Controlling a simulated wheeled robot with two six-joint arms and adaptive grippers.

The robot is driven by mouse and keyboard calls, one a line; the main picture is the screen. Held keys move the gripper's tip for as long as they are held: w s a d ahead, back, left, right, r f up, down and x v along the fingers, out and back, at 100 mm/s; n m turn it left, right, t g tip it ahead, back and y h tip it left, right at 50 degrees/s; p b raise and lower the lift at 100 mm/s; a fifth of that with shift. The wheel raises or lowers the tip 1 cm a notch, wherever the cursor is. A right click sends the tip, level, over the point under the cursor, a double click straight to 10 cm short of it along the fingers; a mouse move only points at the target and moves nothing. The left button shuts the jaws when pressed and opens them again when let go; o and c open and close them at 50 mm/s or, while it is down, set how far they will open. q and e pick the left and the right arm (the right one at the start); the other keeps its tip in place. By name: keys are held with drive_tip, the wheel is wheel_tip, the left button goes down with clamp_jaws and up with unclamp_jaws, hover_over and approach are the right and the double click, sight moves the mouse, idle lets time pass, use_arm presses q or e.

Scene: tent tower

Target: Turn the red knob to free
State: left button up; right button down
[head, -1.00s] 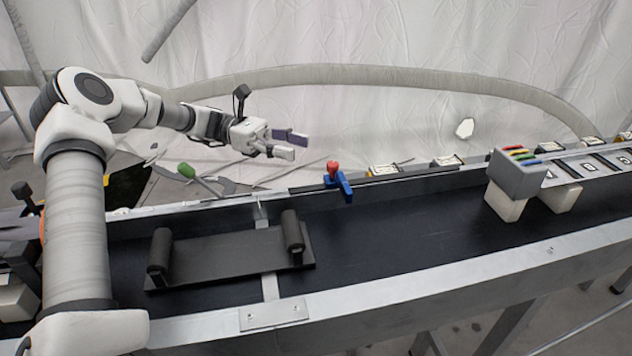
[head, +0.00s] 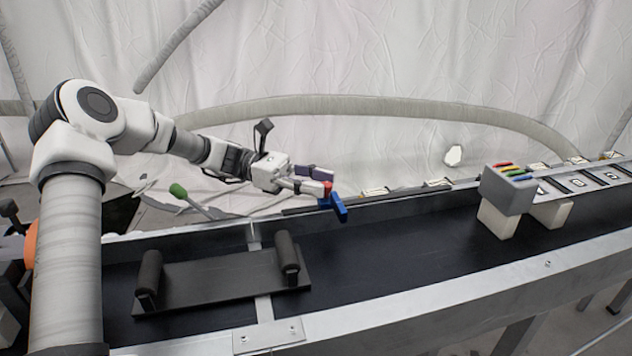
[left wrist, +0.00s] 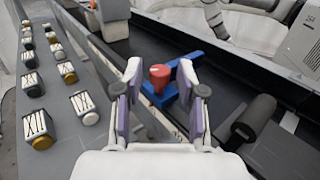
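The red knob (head: 328,188) sits on a blue bracket (head: 339,208) at the far rail of the black conveyor. My left gripper (head: 325,178) is open with its fingertips at the knob; one finger partly hides it in the head view. In the left wrist view the red knob (left wrist: 158,77) shows between the two spread fingertips of the left gripper (left wrist: 160,84), with a gap on each side. The blue bracket (left wrist: 187,61) lies around and below the knob. I cannot tell the exact depth of the fingertips against it. My right gripper is not in view.
A black cradle with two rollers (head: 215,282) lies on the belt at left. A grey block with coloured strips (head: 507,190) stands at right. A green-tipped lever (head: 178,190) is behind the rail. The belt between cradle and block is clear.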

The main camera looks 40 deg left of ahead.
use_arm(q)
clamp_jaws()
drive_tip(key=n+t+p, duration=0.1)
drive_tip(key=t+p, duration=0.1)
drive_tip(key=n+t+y+p, duration=0.1)
drive_tip(key=n+t+p, duration=0.1)
drive_tip(key=shift+s+d+p, duration=0.1)
drive_tip(key=shift+s+p, duration=0.1)
drive_tip(key=shift+p, duration=0.15)
drive_tip(key=shift+o, duration=2.4)
unclamp_jaws()
wheel_tip(320, 180, up, 10)
